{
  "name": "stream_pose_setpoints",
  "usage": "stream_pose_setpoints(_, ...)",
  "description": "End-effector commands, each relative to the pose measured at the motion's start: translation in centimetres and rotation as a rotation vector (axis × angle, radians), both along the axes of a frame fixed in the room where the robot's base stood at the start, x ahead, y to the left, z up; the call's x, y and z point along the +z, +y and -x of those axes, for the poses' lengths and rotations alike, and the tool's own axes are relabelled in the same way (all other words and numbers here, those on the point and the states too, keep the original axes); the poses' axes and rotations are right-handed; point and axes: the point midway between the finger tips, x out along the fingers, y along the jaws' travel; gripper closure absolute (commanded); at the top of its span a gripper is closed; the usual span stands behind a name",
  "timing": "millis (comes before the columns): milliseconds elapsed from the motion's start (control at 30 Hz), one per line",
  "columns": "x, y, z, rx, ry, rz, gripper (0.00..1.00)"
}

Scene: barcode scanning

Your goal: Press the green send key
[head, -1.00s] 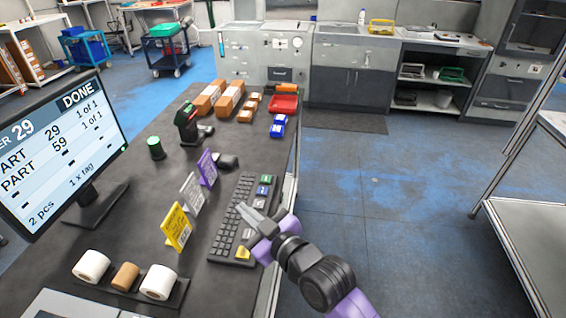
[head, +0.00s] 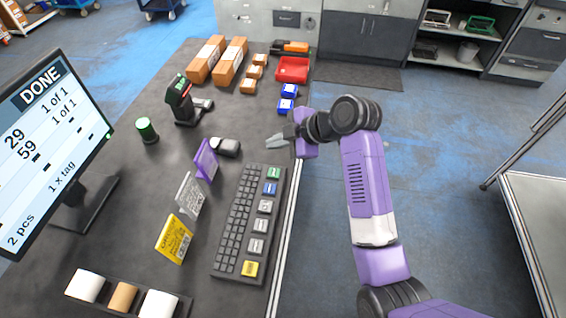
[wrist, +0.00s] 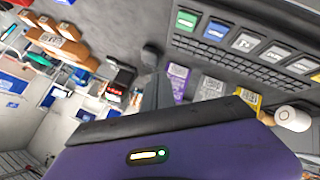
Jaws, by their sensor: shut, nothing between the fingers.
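The green key (head: 274,173) is the top key in the column of large keys on the black keyboard (head: 236,215). It also shows in the wrist view (wrist: 187,19) at the upper middle. My gripper (head: 272,142) is shut and empty, just beyond the keyboard's far end. It hangs above the desk, apart from the green key, its fingers pointing left. In the wrist view my gripper's fingers (wrist: 150,60) point up, left of the green key. The monitor (head: 50,140) reads DONE, with two lines of 1 of 1.
Purple (head: 206,160), grey (head: 188,195) and yellow (head: 174,238) cards stand left of the keyboard.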

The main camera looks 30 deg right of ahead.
Motion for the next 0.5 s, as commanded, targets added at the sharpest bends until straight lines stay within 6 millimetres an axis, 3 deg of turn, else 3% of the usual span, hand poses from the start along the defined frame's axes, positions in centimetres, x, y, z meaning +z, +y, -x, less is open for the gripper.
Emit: stream_pose_setpoints(500, -0.29, -0.02, 0.23, 0.031, -0.008, 0.026, 1.0)
